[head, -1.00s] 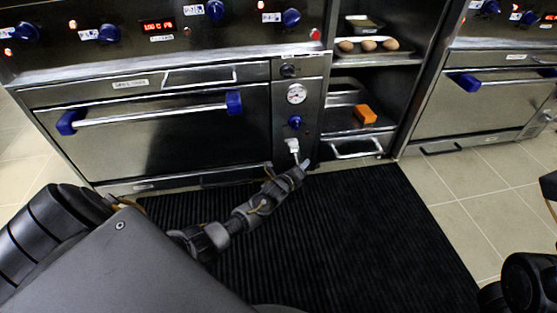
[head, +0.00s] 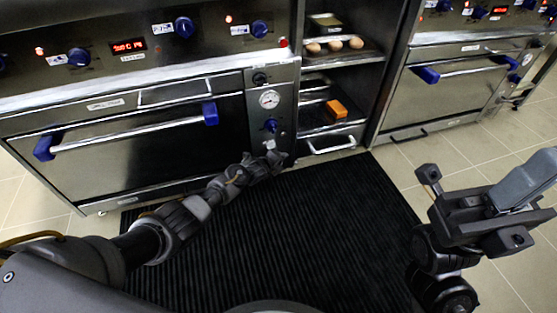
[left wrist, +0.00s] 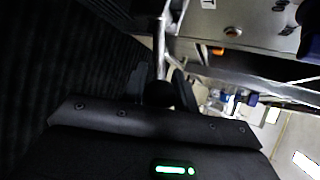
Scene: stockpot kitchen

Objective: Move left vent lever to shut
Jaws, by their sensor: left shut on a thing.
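The left oven's control panel (head: 270,120) carries a gauge (head: 270,99) and a blue knob (head: 270,126), with a small white label (head: 270,145) below. My left gripper (head: 276,158) is at the foot of this panel, just below the label. In the left wrist view, a thin metal bar, seemingly the left vent lever (left wrist: 160,42), runs down to my left gripper (left wrist: 163,82), whose fingers are shut on it. The gripper hides the lever's end, and the lever is too small to make out in the head view. My right gripper (head: 478,208) is raised at the right, away from the ovens.
The left oven door (head: 150,150) has a long bar handle with blue ends. An open shelf bay (head: 345,85) holds a tray of brown items (head: 335,44) and an orange block (head: 337,109). A black ribbed mat (head: 310,240) covers the floor, with free room in front.

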